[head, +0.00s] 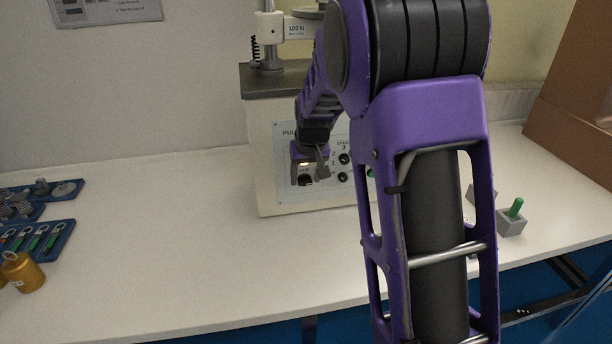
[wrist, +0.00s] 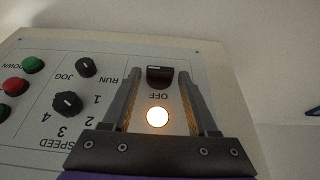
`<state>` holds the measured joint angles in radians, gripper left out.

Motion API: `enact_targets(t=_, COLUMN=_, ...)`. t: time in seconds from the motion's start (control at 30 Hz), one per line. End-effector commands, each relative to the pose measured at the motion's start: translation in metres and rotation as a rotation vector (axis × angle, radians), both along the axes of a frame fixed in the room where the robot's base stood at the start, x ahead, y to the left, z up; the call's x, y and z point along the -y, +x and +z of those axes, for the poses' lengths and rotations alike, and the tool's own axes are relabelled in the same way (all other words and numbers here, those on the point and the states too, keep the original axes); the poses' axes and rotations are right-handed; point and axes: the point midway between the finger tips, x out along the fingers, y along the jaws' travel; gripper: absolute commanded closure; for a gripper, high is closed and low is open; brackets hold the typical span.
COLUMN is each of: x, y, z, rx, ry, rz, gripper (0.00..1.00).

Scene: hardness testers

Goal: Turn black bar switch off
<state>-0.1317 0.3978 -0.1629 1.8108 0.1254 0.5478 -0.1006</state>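The black bar switch (wrist: 159,77) is on the tester's front panel, beside an OFF label. In the wrist view its light mark lies crosswise near its far edge. I cannot tell whether the fingertips reach the panel. In the head view my gripper (head: 311,172) is close in front of the panel.
Speed knob (wrist: 67,103), run/jog knob (wrist: 85,67) and red and green buttons (wrist: 15,87) are on the same panel. Blue trays (head: 42,242) and a brass weight (head: 22,272) stand at left. A grey block with a green peg (head: 512,221) is at right.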

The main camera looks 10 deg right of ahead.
Motion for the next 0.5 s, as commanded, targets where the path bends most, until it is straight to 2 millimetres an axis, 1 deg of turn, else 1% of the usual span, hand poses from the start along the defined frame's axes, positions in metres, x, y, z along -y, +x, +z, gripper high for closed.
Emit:
enact_targets(t=0.03, x=0.0000, y=0.0000, z=0.0001, rx=0.000, ry=0.000, rz=0.000, gripper=0.52)
enact_targets(t=0.3, x=0.0000, y=-0.0001, z=0.0003, rx=0.000, ry=0.000, rz=0.000, gripper=1.00)
enact_targets(t=0.5, x=-0.0006, y=-0.0001, z=0.0005, rx=0.000, ry=-0.004, rz=0.000, gripper=1.00)
